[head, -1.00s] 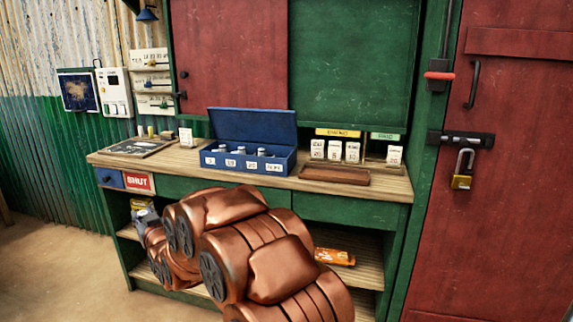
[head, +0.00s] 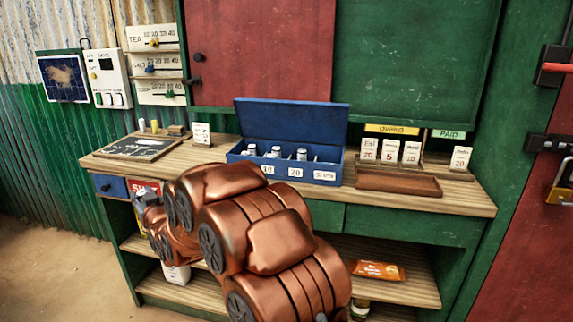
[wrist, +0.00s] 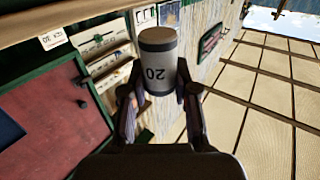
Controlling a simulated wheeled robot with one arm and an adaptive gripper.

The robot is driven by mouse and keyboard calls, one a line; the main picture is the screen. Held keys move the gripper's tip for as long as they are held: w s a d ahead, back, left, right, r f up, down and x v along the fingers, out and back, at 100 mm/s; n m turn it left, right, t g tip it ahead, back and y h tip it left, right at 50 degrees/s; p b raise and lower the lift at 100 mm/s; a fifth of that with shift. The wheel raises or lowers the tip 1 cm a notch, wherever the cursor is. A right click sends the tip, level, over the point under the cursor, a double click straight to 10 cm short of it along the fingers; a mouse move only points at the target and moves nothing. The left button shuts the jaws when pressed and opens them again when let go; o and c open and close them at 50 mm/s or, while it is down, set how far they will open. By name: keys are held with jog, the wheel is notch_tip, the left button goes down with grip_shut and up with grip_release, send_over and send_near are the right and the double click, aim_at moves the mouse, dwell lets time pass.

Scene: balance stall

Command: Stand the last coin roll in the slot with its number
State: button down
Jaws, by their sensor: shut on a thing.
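My gripper (wrist: 158,90) is shut on a grey coin roll (wrist: 158,62) with a brown end; its number 20 shows upside down in the wrist view. In the head view my arm hides most of my gripper and the roll cannot be made out. The blue coin box (head: 334,160) stands on the counter, its lid (head: 292,122) open at the back. Labels 10 (head: 267,170), 20 (head: 295,173) and SLIPS (head: 324,175) show on its front; my arm covers the front's left end. Several pale rolls (head: 302,154) stand inside. The gripper is left of the box, apart from it.
An orange packet (head: 378,270) lies on the shelf below.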

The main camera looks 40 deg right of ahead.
jog(key=s+d+r+m+h, duration=0.2)
jog(key=s+d, duration=0.2)
jog(key=d, duration=0.9)
jog(key=s+d+r+m+g+h, duration=0.15)
jog(key=s+d+r, duration=0.35)
jog(key=s+d, duration=0.55)
jog(key=s+d+r+m+h, duration=0.1)
jog(key=s+d+r+h, duration=0.25)
jog(key=s+d, duration=0.75)
jog(key=shift+w+d+f+p, duration=0.25)
jog(key=shift+w+d+f, duration=0.4)
jog(key=shift+w+d, duration=0.8)
jog(key=shift+w+d+f+p, duration=0.3)
jog(key=shift+w+d+f, duration=0.4)
jog(key=shift+w+d, duration=0.7)
jog(key=shift+w+d+f+p, duration=0.25)
jog(key=shift+w+d+f, duration=0.4)
jog(key=shift+w+d, duration=0.75)
jog(key=shift+w+a, duration=0.2)
jog(key=shift+f, duration=0.15)
